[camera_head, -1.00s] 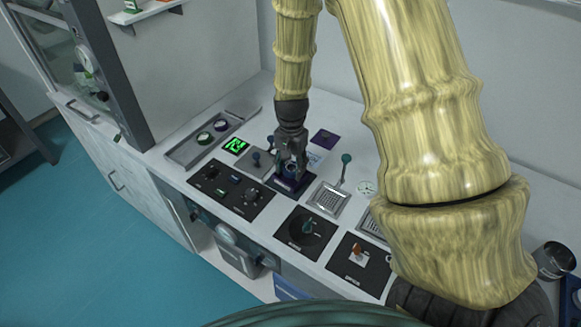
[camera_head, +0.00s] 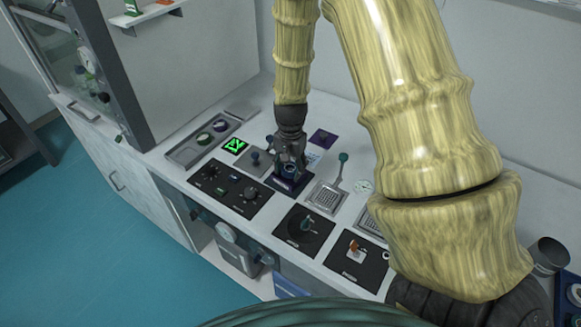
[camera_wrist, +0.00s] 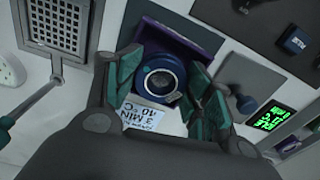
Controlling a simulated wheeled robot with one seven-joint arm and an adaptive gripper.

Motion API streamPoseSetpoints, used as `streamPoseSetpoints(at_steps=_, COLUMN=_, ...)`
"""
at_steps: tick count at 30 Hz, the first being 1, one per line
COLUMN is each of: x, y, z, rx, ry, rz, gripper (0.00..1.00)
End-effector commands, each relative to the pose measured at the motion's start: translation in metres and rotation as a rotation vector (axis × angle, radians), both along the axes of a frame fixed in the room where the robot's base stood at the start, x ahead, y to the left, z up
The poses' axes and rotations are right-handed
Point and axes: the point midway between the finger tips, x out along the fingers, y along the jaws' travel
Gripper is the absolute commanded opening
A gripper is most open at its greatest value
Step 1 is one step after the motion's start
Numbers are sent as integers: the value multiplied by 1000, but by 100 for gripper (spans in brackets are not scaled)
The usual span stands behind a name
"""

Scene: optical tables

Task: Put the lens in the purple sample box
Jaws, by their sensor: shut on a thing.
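The lens (camera_wrist: 161,78) looks like a round piece with a blue rim and a dark glassy centre, between the fingers in the wrist view. My gripper (camera_wrist: 163,90) is shut on it, with a green-tipped finger on either side. The purple sample box (camera_wrist: 189,39) shows directly behind and below the lens. In the head view my gripper (camera_head: 289,167) points down over this box (camera_head: 288,184), on a dark plate. Whether the lens touches the box I cannot tell. The fingers hide part of the box.
A white card (camera_wrist: 148,115) with printed text lies beside the box. A grey tray (camera_head: 181,153) holding green and purple rings is to the left. A lever (camera_head: 342,164) with a perforated plate stands close on the right. Black control panels (camera_head: 226,188) lie in front.

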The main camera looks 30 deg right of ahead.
Motion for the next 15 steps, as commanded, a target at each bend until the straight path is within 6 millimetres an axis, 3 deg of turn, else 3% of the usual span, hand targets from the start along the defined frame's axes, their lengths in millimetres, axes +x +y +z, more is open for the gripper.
streamPoseSetpoints(at_steps=1, x=-12, y=7, z=-18, rx=13, ry=29, rz=1, gripper=3)
streamPoseSetpoints(at_steps=2, x=-12, y=7, z=-18, rx=13, ry=29, rz=1, gripper=4)
streamPoseSetpoints(at_steps=3, x=-12, y=8, z=-19, rx=13, ry=29, rz=1, gripper=58)
streamPoseSetpoints(at_steps=5, x=-12, y=8, z=-19, rx=14, ry=29, rz=1, gripper=69)
streamPoseSetpoints(at_steps=15, x=-11, y=3, z=-14, rx=9, ry=24, rz=-3, gripper=69)
